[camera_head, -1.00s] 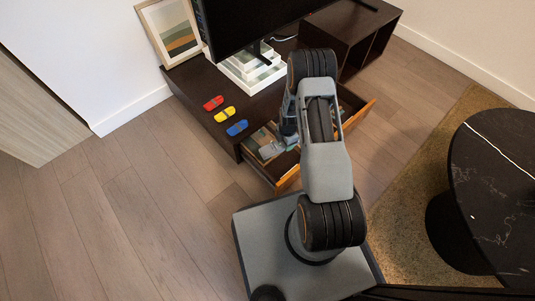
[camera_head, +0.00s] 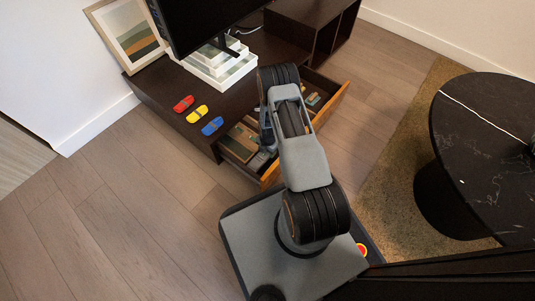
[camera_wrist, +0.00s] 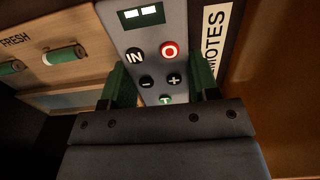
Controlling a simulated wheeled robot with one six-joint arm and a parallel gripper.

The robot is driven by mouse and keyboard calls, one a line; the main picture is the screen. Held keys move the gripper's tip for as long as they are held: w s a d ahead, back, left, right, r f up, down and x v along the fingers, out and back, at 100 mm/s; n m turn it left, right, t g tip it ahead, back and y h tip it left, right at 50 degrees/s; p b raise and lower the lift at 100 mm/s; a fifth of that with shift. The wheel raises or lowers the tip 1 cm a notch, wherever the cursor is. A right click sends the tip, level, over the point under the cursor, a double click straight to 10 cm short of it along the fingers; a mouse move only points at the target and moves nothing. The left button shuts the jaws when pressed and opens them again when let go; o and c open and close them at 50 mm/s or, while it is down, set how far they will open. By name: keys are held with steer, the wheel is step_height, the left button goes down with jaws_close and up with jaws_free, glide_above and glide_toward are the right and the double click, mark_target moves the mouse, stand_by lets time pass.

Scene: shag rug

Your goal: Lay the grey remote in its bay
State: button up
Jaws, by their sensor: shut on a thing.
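The grey remote (camera_wrist: 160,20) fills the middle of the wrist view, with a small display, a red-ringed button and several black and green buttons. My gripper (camera_wrist: 163,75) is shut on it, with one green finger at each long side. The remote is beside a white label strip (camera_wrist: 214,45) reading "...MOTES" on a dark surface. In the head view my gripper (camera_head: 267,138) is down in the open drawer (camera_head: 271,177), under my arm. I cannot tell whether the remote touches the bay floor; its near end is hidden by the gripper.
A wooden battery tray (camera_wrist: 88,55) marked "FRESH" lies just left of the remote. The drawer's brown wall (camera_wrist: 280,80) is at right. Small red (camera_head: 183,104), yellow (camera_head: 197,114) and blue (camera_head: 212,126) objects lie on the cabinet top. A round black table (camera_head: 490,130) stands at right.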

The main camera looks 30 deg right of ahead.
steer(key=shift+f, duration=1.05)
steer(key=shift+f, duration=0.1)
steer(key=o, duration=1)
